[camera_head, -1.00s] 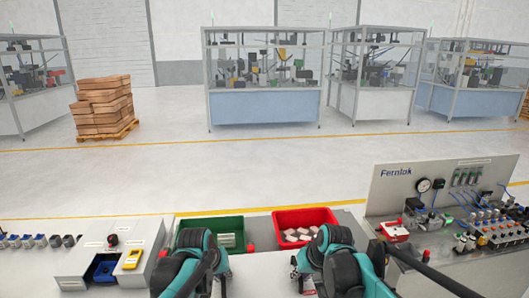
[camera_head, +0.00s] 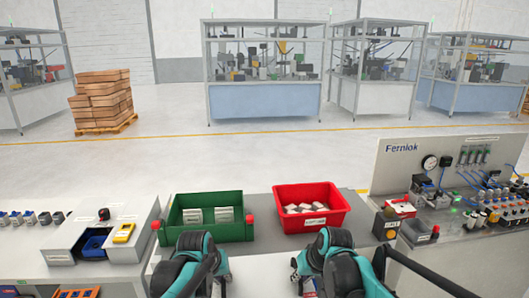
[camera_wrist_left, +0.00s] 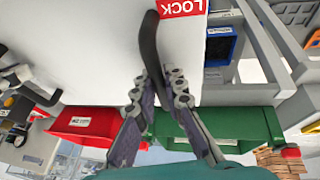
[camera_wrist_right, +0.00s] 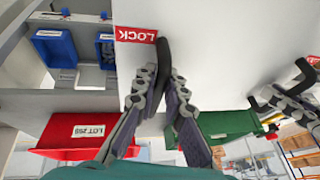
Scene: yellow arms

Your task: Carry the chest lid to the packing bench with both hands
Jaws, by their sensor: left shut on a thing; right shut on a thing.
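The chest lid is the broad pale panel (camera_wrist_left: 90,45) in the left wrist view, with a red LOCK label (camera_wrist_left: 181,7). It also fills much of the right wrist view (camera_wrist_right: 225,55). My left gripper (camera_head: 223,278) is shut on a dark curved handle (camera_wrist_left: 149,45) of the lid. My right gripper (camera_head: 298,280) is shut on the other dark handle (camera_wrist_right: 163,58), beside another LOCK label (camera_wrist_right: 136,35). The grippers are level and a short way apart.
Ahead, a bench top (camera_head: 262,207) bears a green bin (camera_head: 176,236) and a red bin (camera_head: 310,225), both with contents. A grey console (camera_head: 130,250) stands left and a Fernlok panel (camera_head: 395,170) right. Stacked cartons (camera_head: 100,100) and glazed cells (camera_head: 263,95) stand far behind.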

